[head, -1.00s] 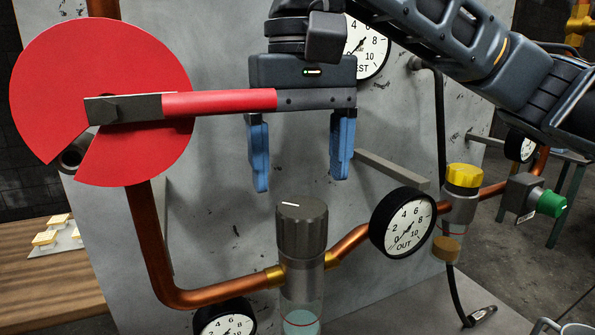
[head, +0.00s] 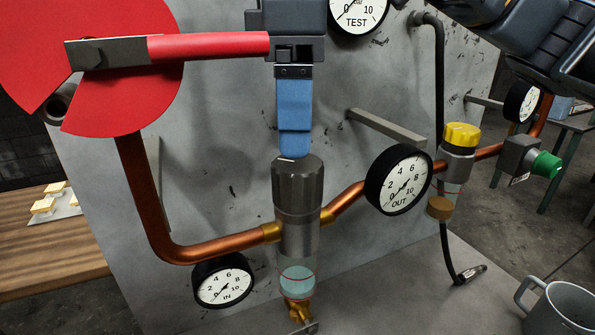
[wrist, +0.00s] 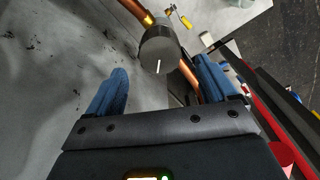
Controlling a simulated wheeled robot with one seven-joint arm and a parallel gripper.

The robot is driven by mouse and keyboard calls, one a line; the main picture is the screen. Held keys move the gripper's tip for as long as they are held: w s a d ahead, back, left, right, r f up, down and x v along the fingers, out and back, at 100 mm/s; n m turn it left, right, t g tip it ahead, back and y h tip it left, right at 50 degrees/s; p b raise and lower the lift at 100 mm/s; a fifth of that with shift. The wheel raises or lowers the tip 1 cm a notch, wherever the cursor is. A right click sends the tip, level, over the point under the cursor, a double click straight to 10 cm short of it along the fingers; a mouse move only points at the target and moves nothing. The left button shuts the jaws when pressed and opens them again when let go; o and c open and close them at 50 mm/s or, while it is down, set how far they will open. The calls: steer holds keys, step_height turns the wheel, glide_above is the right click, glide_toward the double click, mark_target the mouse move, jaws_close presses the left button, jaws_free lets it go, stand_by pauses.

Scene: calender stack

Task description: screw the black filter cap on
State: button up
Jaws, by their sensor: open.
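My gripper (head: 294,148) is above the cap in the head view, seen edge-on, so one blue finger hides the other. In the wrist view my gripper (wrist: 161,75) has its two blue fingers wide apart with nothing between them. Whether the fingertips touch the cap is unclear.
A red lever with a red disc (head: 100,60) stands at the left, its handle passing by my gripper. The OUT gauge (head: 399,180) is right of the cap, the IN gauge (head: 223,281) below left. A yellow-capped filter (head: 461,140) and green knob (head: 546,165) stand further right.

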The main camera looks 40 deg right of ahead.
mark_target(297, 162)
steer(key=n, duration=0.1)
steer(key=n+b, duration=0.2)
steer(key=shift+f+n, duration=0.25)
steer(key=shift+n, duration=0.15)
steer(key=n+b, duration=0.2)
steer(key=n, duration=0.2)
steer(key=shift+n, duration=0.3)
steer(key=shift+f+b, duration=1.25)
steer(key=shift+f, duration=2.05)
steer(key=c, duration=1)
steer(key=shift+o, duration=0.2)
steer(key=shift+m+p, duration=0.85)
steer(key=shift+m, duration=0.25)
steer(key=shift+r+m, duration=0.1)
steer(key=shift+m, duration=0.2)
